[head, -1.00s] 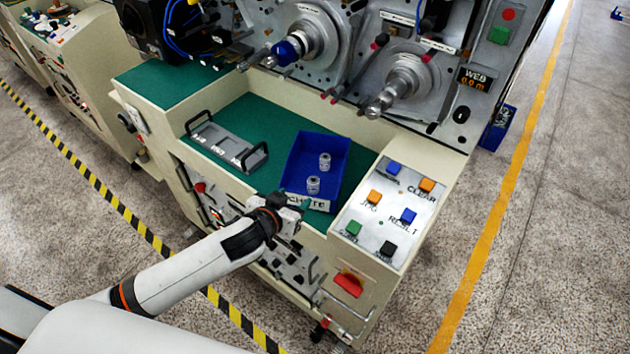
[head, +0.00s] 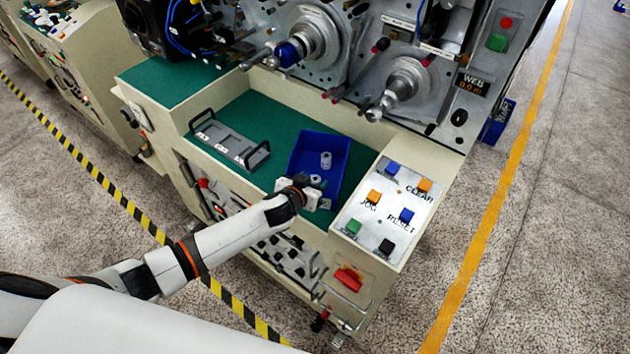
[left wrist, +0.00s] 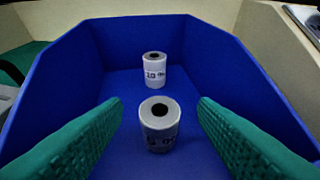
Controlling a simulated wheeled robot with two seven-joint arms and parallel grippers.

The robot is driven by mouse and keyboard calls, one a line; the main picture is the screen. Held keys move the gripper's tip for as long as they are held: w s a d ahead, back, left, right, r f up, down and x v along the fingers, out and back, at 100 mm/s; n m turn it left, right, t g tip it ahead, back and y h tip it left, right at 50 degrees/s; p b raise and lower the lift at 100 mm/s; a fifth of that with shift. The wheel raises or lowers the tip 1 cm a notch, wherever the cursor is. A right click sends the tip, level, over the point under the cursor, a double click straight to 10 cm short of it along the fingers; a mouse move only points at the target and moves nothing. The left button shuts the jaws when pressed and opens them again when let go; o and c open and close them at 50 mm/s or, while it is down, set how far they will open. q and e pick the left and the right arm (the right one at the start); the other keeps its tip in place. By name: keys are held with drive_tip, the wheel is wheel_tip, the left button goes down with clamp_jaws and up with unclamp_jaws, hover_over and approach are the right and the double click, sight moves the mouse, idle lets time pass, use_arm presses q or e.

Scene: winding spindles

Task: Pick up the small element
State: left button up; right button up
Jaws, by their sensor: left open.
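Two small white labelled cylinders with dark centre holes stand upright in the blue tray (left wrist: 80,75). The nearer element (left wrist: 160,124) is between and just ahead of my left gripper's green fingers, with a gap on both sides. The farther element (left wrist: 154,70) stands behind it; it also shows in the head view (head: 326,160). My left gripper (head: 314,186) is open and empty at the near end of the blue tray, and it partly hides the nearer element in the head view. My right gripper is not in view.
A grey rack with black handles (head: 228,146) lies left of the tray on the green surface. A button panel (head: 385,212) is at the right. Machine spindles (head: 400,85) stick out above the bench.

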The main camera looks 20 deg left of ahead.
use_arm(q)
drive_tip(key=shift+f, duration=0.15)
clamp_jaws()
